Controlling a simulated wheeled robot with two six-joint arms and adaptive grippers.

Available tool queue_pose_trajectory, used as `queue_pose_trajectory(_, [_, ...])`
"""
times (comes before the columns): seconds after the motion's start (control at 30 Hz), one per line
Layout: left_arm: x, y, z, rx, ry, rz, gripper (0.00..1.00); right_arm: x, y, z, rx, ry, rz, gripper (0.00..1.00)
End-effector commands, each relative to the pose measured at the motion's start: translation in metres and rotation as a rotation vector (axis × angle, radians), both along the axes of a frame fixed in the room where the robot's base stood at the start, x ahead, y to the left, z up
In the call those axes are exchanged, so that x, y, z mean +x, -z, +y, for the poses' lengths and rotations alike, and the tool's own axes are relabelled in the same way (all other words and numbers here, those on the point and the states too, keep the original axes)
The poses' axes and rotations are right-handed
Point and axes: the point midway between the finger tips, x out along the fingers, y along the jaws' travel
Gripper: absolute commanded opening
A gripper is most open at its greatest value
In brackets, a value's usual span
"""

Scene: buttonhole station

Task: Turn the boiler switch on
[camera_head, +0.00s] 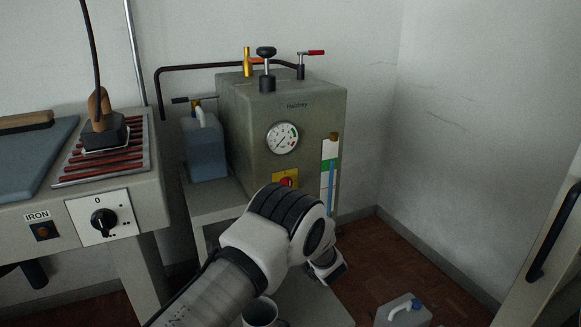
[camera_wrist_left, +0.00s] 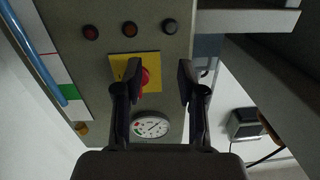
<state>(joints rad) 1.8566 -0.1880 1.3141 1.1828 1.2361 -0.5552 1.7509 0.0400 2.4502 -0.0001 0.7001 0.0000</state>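The boiler (camera_head: 240,135) is a grey-green box with a round gauge (camera_head: 282,137). Its red switch (camera_head: 286,183) sits on a yellow plate (camera_head: 284,174) on the front, partly covered by my left arm. In the left wrist view, which is upside down, the red switch (camera_wrist_left: 143,77) and yellow plate (camera_wrist_left: 123,70) appear beyond my left gripper (camera_wrist_left: 158,72). The gripper is open, with the switch showing between the fingers, close to the left one. I cannot tell whether they touch. The switch's setting is unclear. My right gripper is not in view.
A blue sight tube (camera_head: 331,186) runs down the boiler's right side. A blue-grey canister (camera_head: 205,150) stands to its left. The ironing table has a black rotary knob (camera_head: 104,222) and an iron (camera_head: 104,133).

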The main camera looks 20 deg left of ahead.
Motion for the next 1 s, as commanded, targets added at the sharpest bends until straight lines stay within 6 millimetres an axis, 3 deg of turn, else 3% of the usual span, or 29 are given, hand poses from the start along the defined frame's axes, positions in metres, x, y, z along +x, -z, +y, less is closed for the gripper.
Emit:
queue_pose_trajectory(0.03, [0.015, -0.053, -0.017, -0.017, 0.008, -0.066, 0.40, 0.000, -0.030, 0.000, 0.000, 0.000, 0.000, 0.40])
queue_pose_trajectory(0.1, [0.022, -0.078, -0.032, -0.014, 0.033, -0.095, 0.40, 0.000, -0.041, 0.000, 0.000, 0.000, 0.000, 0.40])
queue_pose_trajectory(0.13, [0.022, -0.082, -0.034, -0.013, 0.038, -0.095, 0.40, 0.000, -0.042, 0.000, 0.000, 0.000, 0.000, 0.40])
queue_pose_trajectory(0.27, [0.027, -0.081, -0.029, -0.014, 0.039, -0.101, 0.40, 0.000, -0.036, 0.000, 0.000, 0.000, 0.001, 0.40])
queue_pose_trajectory(0.63, [0.069, -0.078, 0.019, -0.015, 0.039, -0.101, 0.40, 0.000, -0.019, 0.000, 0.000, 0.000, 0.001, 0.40])
queue_pose_trajectory(0.93, [0.075, -0.080, 0.025, -0.013, 0.041, -0.098, 0.40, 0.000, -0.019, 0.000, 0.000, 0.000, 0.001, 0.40])
queue_pose_trajectory(0.97, [0.074, -0.080, 0.025, -0.013, 0.041, -0.098, 0.36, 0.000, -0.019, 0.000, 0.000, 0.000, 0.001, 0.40])
queue_pose_trajectory(1.0, [0.074, -0.080, 0.025, -0.013, 0.041, -0.098, 0.22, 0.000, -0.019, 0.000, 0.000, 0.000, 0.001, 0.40])
